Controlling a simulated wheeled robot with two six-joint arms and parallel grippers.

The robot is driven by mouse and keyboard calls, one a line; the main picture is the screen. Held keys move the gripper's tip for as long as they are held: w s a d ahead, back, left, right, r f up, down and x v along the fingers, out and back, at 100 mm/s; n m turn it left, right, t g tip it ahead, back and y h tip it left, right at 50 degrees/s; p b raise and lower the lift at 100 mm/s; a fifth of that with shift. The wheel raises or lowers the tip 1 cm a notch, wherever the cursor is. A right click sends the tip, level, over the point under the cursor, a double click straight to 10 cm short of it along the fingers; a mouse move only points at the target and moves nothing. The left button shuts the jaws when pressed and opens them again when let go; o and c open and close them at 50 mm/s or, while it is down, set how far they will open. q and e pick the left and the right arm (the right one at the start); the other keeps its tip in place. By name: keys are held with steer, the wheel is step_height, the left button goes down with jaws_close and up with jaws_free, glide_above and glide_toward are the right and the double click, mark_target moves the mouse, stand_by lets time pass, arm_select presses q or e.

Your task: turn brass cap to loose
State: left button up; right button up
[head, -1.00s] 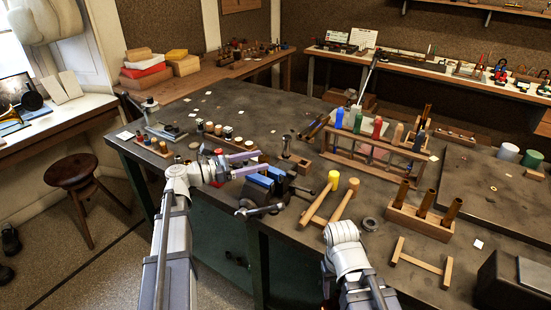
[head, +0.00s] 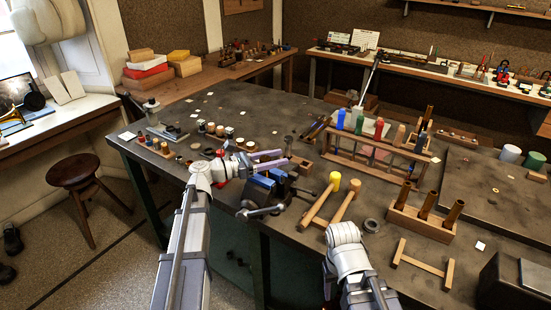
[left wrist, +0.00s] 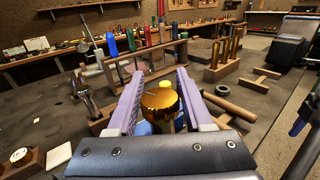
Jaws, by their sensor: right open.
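The brass cap (left wrist: 160,98) shows in the left wrist view as a round golden piece between the purple fingers of my left gripper (left wrist: 160,92). In the head view my left gripper (head: 270,158) is just above the vise with blue jaws (head: 268,179), and I cannot make out the cap there. My right arm's wrist shows at the lower middle of the head view; its fingers are not visible.
A yellow-headed mallet (head: 322,198) and another mallet lie right of the vise. A wooden rack (head: 375,160) with coloured handles stands behind. A block with brass tubes (head: 420,222) and a wooden frame (head: 422,262) are further right. The bench's back middle is mostly clear.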

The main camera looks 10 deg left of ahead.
mark_target(265, 157)
arm_select(q)
jaws_close()
steer(key=shift+t, duration=0.3)
steer(key=n+t+y, duration=0.3)
steer(key=shift+w+a, duration=0.1)
steer(key=shift+a, duration=0.05)
steer(key=n+t+y, duration=0.2)
steer(key=y, duration=0.1)
steer(key=n+t+y, duration=0.1)
steer(key=y, duration=0.1)
steer(key=shift+w+a+n, duration=0.35)
steer(key=shift+a+n, duration=0.05)
steer(key=n+y, duration=0.1)
steer(key=y, duration=0.1)
steer(key=n+t+y, duration=0.1)
steer(key=y, duration=0.1)
steer(key=a+n+y, duration=0.1)
steer(key=n+y, duration=0.1)
steer(key=shift+w+a, duration=0.1)
steer(key=shift+w, duration=0.2)
steer(key=shift+a+n+y, duration=0.25)
steer(key=shift+n+y, duration=0.45)
steer(key=shift+y, duration=0.5)
steer(key=shift+a+n+y, duration=0.25)
steer(key=shift+n+y, duration=0.45)
steer(key=shift+y, duration=0.5)
steer(key=shift+a+y, duration=0.1)
steer(key=shift+y, duration=0.2)
